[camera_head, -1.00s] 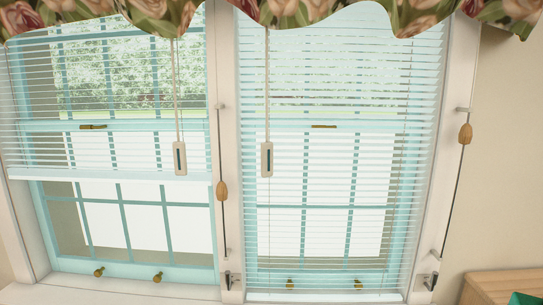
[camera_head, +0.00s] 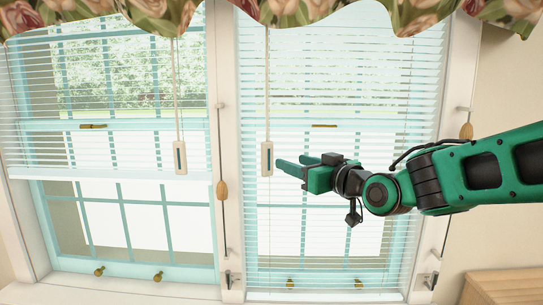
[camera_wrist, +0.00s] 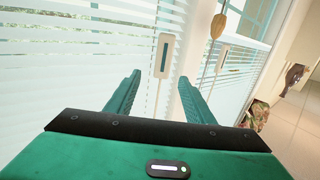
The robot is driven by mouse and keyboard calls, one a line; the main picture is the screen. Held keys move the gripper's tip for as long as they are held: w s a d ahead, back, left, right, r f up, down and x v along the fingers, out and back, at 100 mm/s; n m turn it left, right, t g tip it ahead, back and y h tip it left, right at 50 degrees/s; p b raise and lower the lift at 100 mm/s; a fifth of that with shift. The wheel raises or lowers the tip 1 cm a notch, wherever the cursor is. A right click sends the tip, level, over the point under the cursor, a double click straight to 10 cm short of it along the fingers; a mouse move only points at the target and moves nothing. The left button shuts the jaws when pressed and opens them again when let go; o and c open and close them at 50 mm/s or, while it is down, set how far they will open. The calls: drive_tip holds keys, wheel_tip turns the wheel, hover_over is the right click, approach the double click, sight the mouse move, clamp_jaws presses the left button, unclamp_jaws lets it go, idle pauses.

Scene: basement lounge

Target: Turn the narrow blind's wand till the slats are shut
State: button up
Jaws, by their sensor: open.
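The right blind (camera_head: 340,85) hangs the full height of its window. Its slats are tilted open, with bright gaps and the window bars showing between them. A pale wand or cord hangs near its left edge and ends in a white handle (camera_head: 267,159) with a dark slot; the handle also shows in the wrist view (camera_wrist: 163,55). My gripper (camera_head: 288,162) is open and empty, pointing left, with its fingertips just right of the handle. In the wrist view the handle lies ahead between the two green fingers (camera_wrist: 160,80), apparently beyond their tips and untouched.
The left blind (camera_head: 100,150) is partly raised and has a similar handle (camera_head: 180,158). Wooden knobs on thin dark lines hang on the middle post (camera_head: 222,190) and right post (camera_head: 466,131). A floral valance (camera_head: 310,12) runs above. A wooden surface (camera_head: 505,285) stands at lower right.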

sight(269, 152)
drive_tip(key=x, duration=0.7)
drive_tip(key=r+x, duration=0.1)
drive_tip(key=x, duration=0.3)
drive_tip(key=shift+a, duration=0.25)
drive_tip(key=c, duration=1)
